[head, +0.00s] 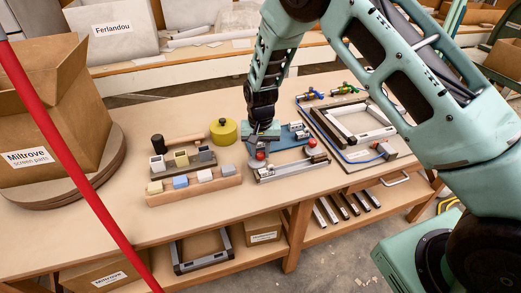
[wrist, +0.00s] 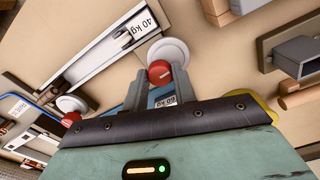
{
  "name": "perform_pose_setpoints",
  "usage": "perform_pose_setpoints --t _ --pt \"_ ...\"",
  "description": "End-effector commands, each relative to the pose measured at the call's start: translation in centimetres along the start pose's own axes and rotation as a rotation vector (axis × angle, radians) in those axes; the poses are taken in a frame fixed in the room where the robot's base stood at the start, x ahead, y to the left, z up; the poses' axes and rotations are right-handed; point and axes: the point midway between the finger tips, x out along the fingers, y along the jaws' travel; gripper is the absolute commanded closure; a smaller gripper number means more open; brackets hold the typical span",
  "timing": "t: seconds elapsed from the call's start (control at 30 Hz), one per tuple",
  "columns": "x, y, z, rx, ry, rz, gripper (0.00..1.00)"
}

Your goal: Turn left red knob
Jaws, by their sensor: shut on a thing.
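The left red knob (head: 260,155) is on the near side of a blue-based fixture (head: 290,137) on the workbench. In the wrist view the left red knob (wrist: 160,73) sits in front of a pale round disc (wrist: 168,52). My gripper (wrist: 159,82) has its two grey fingers on either side of this knob and is shut on it. In the head view my gripper (head: 261,143) comes down from above and hides part of the fixture. The right red knob (head: 312,143) stands apart; it also shows in the wrist view (wrist: 70,119).
A metal rail (head: 290,170) lies along the fixture's near side. Wooden racks with small blocks (head: 195,187) and a yellow round container (head: 223,131) stand to the left. A framed panel (head: 360,123) is to the right. A red pole (head: 75,160) crosses the left foreground.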

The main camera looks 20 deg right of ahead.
Motion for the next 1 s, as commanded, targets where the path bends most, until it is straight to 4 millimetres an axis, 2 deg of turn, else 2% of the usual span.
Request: perform_pose_setpoints --t 0.27,0.77,0.8,0.83,1.0 --pt "-0.07 -0.05 -0.04 0.080 0.002 -0.001 0.96" --pt "-0.06 -0.05 -0.05 0.094 0.002 -0.001 0.96" --pt "-0.06 -0.05 -0.05 0.094 0.002 -0.001 0.62" --pt "-0.06 -0.05 -0.05 0.093 0.001 -0.001 0.54" --pt "-0.04 -0.03 -0.03 0.093 0.001 -0.001 0.51"
